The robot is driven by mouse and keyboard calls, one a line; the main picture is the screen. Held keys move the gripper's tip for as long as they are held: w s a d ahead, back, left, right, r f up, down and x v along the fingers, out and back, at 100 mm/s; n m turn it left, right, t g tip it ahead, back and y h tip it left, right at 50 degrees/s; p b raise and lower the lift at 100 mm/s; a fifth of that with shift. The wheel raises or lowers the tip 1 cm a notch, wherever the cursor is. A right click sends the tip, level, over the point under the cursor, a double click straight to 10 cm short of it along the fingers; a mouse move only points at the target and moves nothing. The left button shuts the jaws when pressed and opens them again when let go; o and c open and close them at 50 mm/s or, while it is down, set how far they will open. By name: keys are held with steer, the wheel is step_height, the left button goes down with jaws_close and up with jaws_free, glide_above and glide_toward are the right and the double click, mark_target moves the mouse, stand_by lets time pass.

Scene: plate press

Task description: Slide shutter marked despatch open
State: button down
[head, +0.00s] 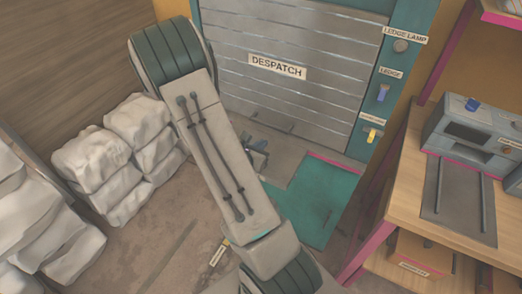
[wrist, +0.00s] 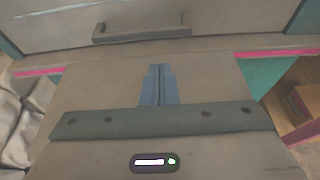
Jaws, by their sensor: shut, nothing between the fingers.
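The shutter (head: 310,45) is a grey slatted panel with a "DESPATCH" sign (head: 277,67), set in a teal frame. It stands down in its frame, with its lower edge near the ledge. A bar handle (wrist: 142,30) near its bottom shows in the wrist view, straight ahead of my fingertips and apart from them. My gripper (wrist: 160,68) has its two blue-grey fingers together and empty, pointing at the shutter's lower part. In the head view my arm hides most of the gripper, and only part of it shows beside the arm.
White sacks (head: 128,150) are stacked left. A wooden bench (head: 408,190) with a grey machine (head: 470,130) stands right.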

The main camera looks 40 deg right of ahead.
mark_target(273, 142)
steer(key=shift+w+d+f+b, duration=0.15)
steer(key=shift+d+f+b, duration=0.35)
steer(key=shift+b, duration=1.35)
steer(key=x, duration=0.3)
steer(key=p+x, duration=0.1)
steer(key=x, duration=0.3)
steer(key=shift+w+d+r, duration=0.1)
steer(key=shift+d+r, duration=0.05)
steer(key=shift+d, duration=0.1)
steer(key=shift+r+p, duration=0.1)
steer(key=shift+p, duration=0.2)
